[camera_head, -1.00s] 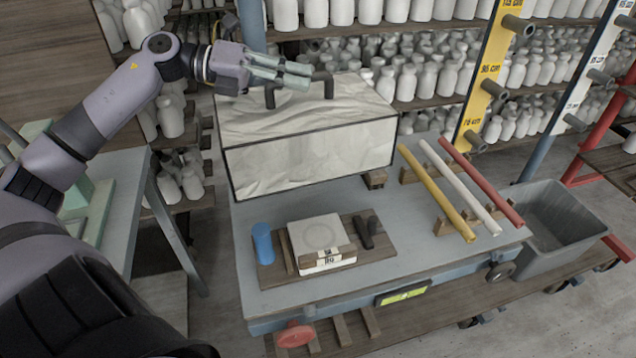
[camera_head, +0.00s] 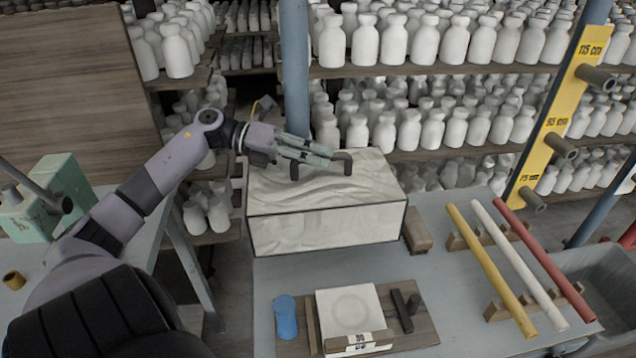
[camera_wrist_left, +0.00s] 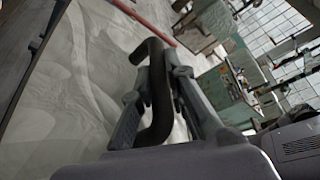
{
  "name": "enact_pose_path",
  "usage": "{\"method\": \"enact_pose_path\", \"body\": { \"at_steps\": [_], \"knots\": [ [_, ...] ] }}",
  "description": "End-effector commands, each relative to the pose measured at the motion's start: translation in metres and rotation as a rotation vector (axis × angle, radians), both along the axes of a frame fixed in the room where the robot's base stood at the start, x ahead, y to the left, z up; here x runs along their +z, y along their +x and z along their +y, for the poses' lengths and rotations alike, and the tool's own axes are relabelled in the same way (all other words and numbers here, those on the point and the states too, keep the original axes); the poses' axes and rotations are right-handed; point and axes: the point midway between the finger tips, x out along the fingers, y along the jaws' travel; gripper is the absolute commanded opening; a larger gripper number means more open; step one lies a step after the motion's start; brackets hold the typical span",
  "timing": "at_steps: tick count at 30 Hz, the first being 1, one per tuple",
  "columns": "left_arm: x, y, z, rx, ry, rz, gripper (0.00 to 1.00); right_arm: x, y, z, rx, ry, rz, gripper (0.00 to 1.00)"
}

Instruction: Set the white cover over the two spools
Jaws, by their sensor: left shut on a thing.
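The white cover (camera_head: 326,231) is a box with dark edges, a wrinkled pale top and a dark handle. It sits at the back left of the grey table, or just above it; I cannot tell which. My left gripper (camera_head: 322,156) is at the handle on its top. In the left wrist view the gripper (camera_wrist_left: 155,105) has its fingers on both sides of the dark curved handle (camera_wrist_left: 158,95) and is shut on it. The two spools are not visible, and I cannot tell whether they are under the cover. My right gripper is not in view.
On the grey table (camera_head: 450,240) lie a board with a white block (camera_head: 350,309), a blue cylinder (camera_head: 286,316), and yellow (camera_head: 490,270), white (camera_head: 518,262) and red (camera_head: 543,258) rods on wooden rests. A yellow post (camera_head: 556,120) and bottle shelves stand behind.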

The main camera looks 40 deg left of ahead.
Motion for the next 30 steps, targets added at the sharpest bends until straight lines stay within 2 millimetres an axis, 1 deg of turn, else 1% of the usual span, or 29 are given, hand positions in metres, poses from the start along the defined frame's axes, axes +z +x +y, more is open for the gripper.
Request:
{"method": "enact_pose_path", "body": {
  "at_steps": [1, 3, 6, 10, 16, 18, 25, 26, 30],
  "knots": [
    [-0.007, 0.000, 0.000, 0.000, -0.004, 0.000, 0.00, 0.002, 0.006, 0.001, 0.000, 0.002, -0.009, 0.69],
    [-0.015, 0.000, 0.000, 0.001, -0.003, -0.001, 0.00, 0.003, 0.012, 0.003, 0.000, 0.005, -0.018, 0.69],
    [-0.021, 0.000, 0.000, 0.000, 0.000, -0.002, 0.00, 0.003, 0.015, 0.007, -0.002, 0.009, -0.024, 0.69],
    [-0.033, 0.000, 0.000, -0.001, -0.003, 0.001, 0.00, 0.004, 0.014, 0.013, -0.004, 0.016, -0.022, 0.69],
    [-0.062, 0.000, 0.000, 0.000, -0.003, 0.000, 0.00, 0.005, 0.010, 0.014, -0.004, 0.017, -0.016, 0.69],
    [-0.065, 0.000, 0.000, -0.001, 0.000, -0.002, 0.00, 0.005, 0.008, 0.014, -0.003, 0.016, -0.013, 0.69],
    [-0.066, 0.000, 0.000, -0.001, 0.000, -0.002, 0.00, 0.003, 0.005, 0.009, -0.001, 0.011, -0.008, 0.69],
    [-0.067, 0.000, 0.000, -0.001, 0.001, 0.000, 0.15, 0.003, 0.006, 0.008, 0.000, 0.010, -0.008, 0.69],
    [-0.066, 0.000, 0.000, -0.001, 0.001, 0.000, 0.24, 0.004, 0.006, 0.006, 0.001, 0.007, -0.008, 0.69]
  ]
}}
